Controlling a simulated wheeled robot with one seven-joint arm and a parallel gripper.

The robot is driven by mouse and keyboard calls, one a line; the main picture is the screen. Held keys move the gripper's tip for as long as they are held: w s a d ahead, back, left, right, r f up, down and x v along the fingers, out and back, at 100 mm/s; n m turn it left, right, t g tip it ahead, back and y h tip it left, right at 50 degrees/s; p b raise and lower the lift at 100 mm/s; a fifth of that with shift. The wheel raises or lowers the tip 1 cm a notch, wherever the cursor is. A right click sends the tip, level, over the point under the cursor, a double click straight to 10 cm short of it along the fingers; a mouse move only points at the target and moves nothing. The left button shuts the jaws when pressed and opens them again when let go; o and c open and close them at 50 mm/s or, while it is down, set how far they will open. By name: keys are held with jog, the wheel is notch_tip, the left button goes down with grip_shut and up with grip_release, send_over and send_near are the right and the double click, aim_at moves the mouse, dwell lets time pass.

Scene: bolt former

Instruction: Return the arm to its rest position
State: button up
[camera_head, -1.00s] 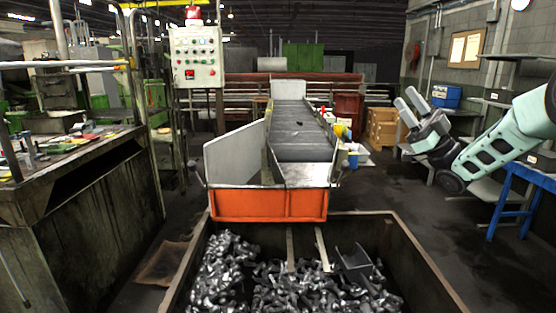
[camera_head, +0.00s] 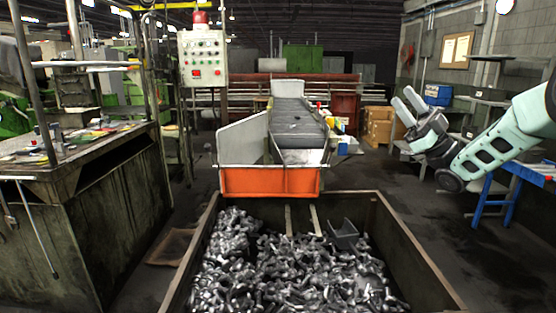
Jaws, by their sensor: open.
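My arm is raised at the right side of the head view, pale mint with dark joints. My gripper (camera_head: 408,111) is at its left end, with two pale grey fingers pointing up and left. The fingers are apart with a gap between them, and nothing shows between them. The gripper is in the air, to the right of the conveyor and above the level of the bin, touching nothing that I can see.
A large metal bin (camera_head: 428,262) full of bolts stands in front. Behind it are an orange tray (camera_head: 270,181) and a conveyor (camera_head: 296,125). A workbench (camera_head: 100,205) stands left, a control panel (camera_head: 203,57) beyond it. A blue table (camera_head: 478,200) stands right. Floor between bin and blue table is clear.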

jog(key=w+a+f+m+t+h+b, duration=0.3)
jog(key=a+f+m+t+h+b, duration=0.3)
jog(key=a+f+m+h+b, duration=0.55)
jog(key=s+a+f+m+g+h+b, duration=0.1)
jog(key=s+a+f+g+h+b, duration=0.25)
jog(key=f, duration=0.65)
jog(key=s+a+f+g+h+b, duration=0.1)
jog(key=s+a+f+h+b, duration=0.2)
jog(key=s+a+f+b, duration=0.5)
jog(key=s+d+f+g+h+b, duration=0.1)
jog(key=s+f+g+h+b, duration=0.15)
jog(key=s+f, duration=0.5)
jog(key=s+d+f+g+h+b, duration=0.1)
jog(key=s+f+g, duration=0.3)
jog(key=f, duration=0.6)
jog(key=s+d+f+g+h+b, duration=0.2)
jog(key=s+d+f+g+b, duration=0.3)
jog(key=s, duration=0.6)
jog(key=s+f+g+h+b, duration=0.1)
jog(key=s+f+h+b, duration=0.1)
jog(key=s+f, duration=0.7)
notch_tip(320, 180, up, 34)
jog(key=s+p, duration=0.2)
jog(key=p, duration=2.9)
jog(key=shift+f, duration=0.25)
jog(key=shift+s+d+y, duration=0.1)
jog(key=shift+y, duration=0.15)
